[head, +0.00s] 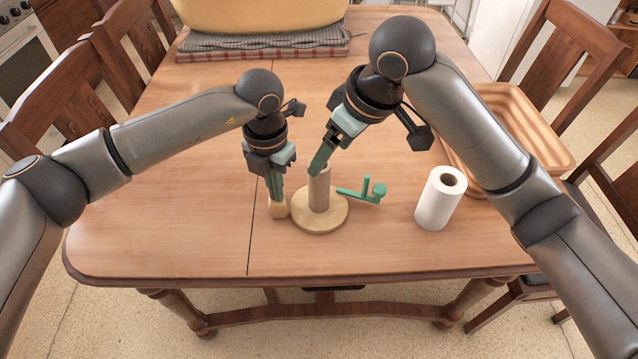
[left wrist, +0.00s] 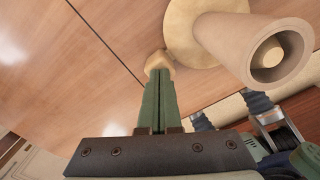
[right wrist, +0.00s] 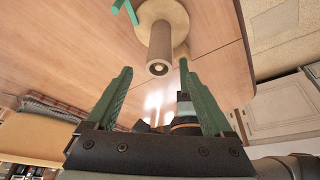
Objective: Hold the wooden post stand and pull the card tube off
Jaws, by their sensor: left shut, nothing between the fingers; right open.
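The wooden post stand has a round pale base (head: 322,222) standing on the table. The brown card tube (head: 319,192) stands upright on it and hides the post, whose end shows inside the tube's mouth in the left wrist view (left wrist: 270,55). A pale wooden block (head: 279,210) sits at the base's left edge. My left gripper (head: 276,198) points down just above this block, its fingers shut together with nothing between them; the block is beyond the tips in the left wrist view (left wrist: 158,62). My right gripper (right wrist: 156,82) is open and empty, tilted close to the tube's top.
A green pegged piece (head: 368,191) lies right of the stand. A white paper roll (head: 440,198) stands farther right, before a ribbed wooden tray (head: 562,158). A folded checked cloth (head: 205,47) under a yellow object lies at the back. The table's front left is clear.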

